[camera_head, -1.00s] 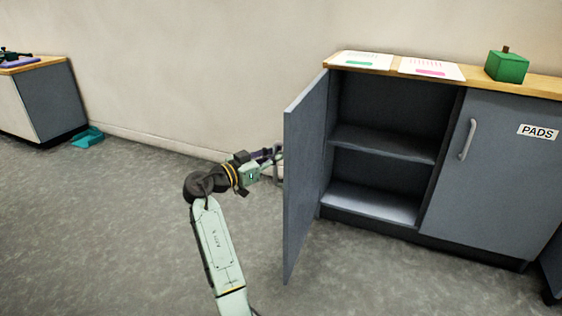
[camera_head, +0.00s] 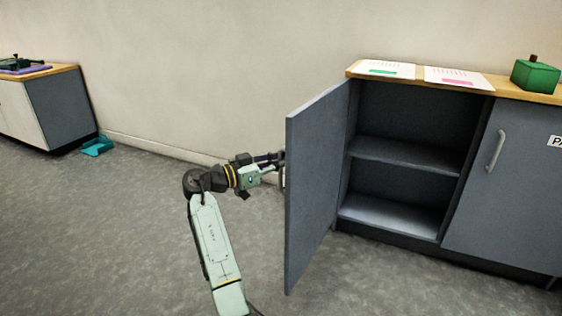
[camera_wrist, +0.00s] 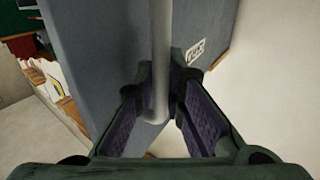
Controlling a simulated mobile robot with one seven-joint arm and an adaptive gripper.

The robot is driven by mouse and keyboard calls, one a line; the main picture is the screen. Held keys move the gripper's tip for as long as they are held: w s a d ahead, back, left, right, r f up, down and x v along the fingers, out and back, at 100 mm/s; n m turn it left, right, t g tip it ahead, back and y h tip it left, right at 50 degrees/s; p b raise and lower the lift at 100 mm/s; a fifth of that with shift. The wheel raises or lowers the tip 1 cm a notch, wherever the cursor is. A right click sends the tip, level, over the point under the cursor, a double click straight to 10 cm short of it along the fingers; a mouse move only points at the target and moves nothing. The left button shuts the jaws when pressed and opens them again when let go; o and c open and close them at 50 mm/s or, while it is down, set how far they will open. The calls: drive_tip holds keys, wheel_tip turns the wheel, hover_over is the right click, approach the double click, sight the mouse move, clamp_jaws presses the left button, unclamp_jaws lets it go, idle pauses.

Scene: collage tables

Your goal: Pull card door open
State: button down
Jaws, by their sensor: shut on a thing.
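The grey card door (camera_head: 312,190) stands swung wide open on the left side of the cabinet, its edge side toward me in the head view. In the wrist view its outer face (camera_wrist: 95,50) fills the left and middle, with a small label partly readable. My gripper (camera_head: 280,160) is at the door's far face, its tips partly hidden behind the door. In the wrist view my gripper (camera_wrist: 165,95) is shut on the pale door handle (camera_wrist: 161,60), a vertical bar between the two fingers.
The open cabinet shows an empty shelf (camera_head: 405,153). Its other door, with a handle (camera_head: 496,150), is shut. Papers (camera_head: 385,69) and a green box (camera_head: 535,75) lie on top. A teal object (camera_head: 97,145) lies on the floor at left.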

drive_tip(key=shift+a+f, duration=0.25)
drive_tip(key=shift+f, duration=0.4)
drive_tip(key=c, duration=2)
unclamp_jaws()
drive_tip(key=shift+a+f, duration=0.1)
drive_tip(key=o, duration=0.3)
drive_tip(key=shift+r, duration=0.3)
drive_tip(key=shift+o, duration=0.2)
drive_tip(key=shift+r, duration=0.1)
drive_tip(key=v, duration=1.1)
drive_tip(key=shift+s+a, duration=0.25)
drive_tip(key=shift+a, duration=0.05)
